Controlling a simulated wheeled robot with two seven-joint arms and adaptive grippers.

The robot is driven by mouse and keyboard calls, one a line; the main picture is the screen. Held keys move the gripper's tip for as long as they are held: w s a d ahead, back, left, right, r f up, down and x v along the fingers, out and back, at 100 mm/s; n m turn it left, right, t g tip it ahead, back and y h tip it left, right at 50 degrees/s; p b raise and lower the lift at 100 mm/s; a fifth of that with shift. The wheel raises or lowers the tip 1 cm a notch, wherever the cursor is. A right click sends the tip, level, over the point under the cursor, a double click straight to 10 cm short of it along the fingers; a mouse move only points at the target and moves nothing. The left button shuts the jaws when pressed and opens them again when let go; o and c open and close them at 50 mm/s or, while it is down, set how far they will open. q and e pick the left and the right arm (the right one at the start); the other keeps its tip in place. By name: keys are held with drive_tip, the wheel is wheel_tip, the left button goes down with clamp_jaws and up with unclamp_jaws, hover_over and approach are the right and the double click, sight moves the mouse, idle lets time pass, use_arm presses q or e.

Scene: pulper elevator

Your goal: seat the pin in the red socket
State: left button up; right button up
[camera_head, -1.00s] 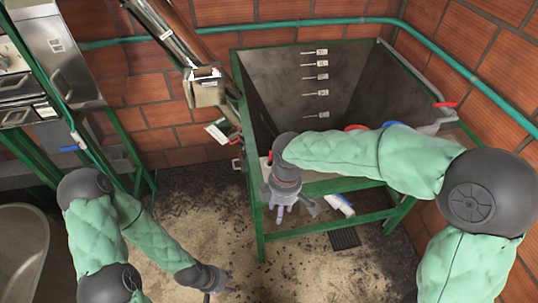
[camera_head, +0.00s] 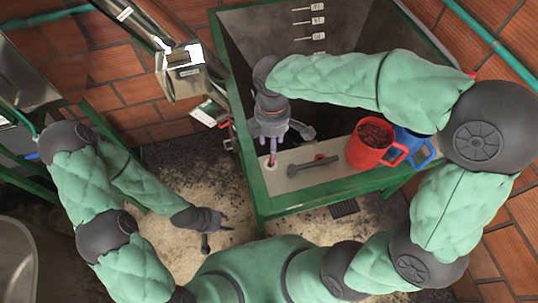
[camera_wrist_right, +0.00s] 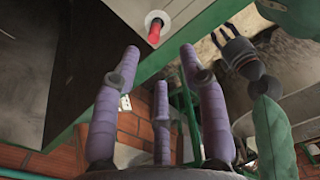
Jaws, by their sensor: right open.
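A short red piece (camera_head: 272,158) stands at a pale ring on the grey ledge of the green-framed tank. In the right wrist view the red piece (camera_wrist_right: 155,32) projects from a white ring, just beyond my fingers; I cannot tell whether it is the socket or a pin. A grey T-shaped piece (camera_head: 313,165) lies on the ledge, right of the ring. My right gripper (camera_head: 270,146) points down just above the red piece, with fingers (camera_wrist_right: 160,75) spread and empty. My left gripper (camera_head: 226,221) has its fingers apart, over the floor left of the tank.
A red mug (camera_head: 371,142) with dark red contents and a blue mug (camera_head: 413,147) stand at the ledge's right. The tank's green frame (camera_head: 330,195) edges the ledge. A metal chute box (camera_head: 184,73) stands left of the tank. Floor is open below the ledge.

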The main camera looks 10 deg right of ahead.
hover_over(272, 161)
wheel_tip(272, 161, down, 4)
drive_tip(key=shift+w+f, duration=0.1)
drive_tip(key=shift+w+d+f+b, duration=0.1)
drive_tip(key=shift+w+f+b, duration=0.05)
drive_tip(key=shift+f, duration=1.3)
drive_tip(key=shift+w+f+b, duration=0.15)
drive_tip(key=shift+f, duration=1.25)
clamp_jaws()
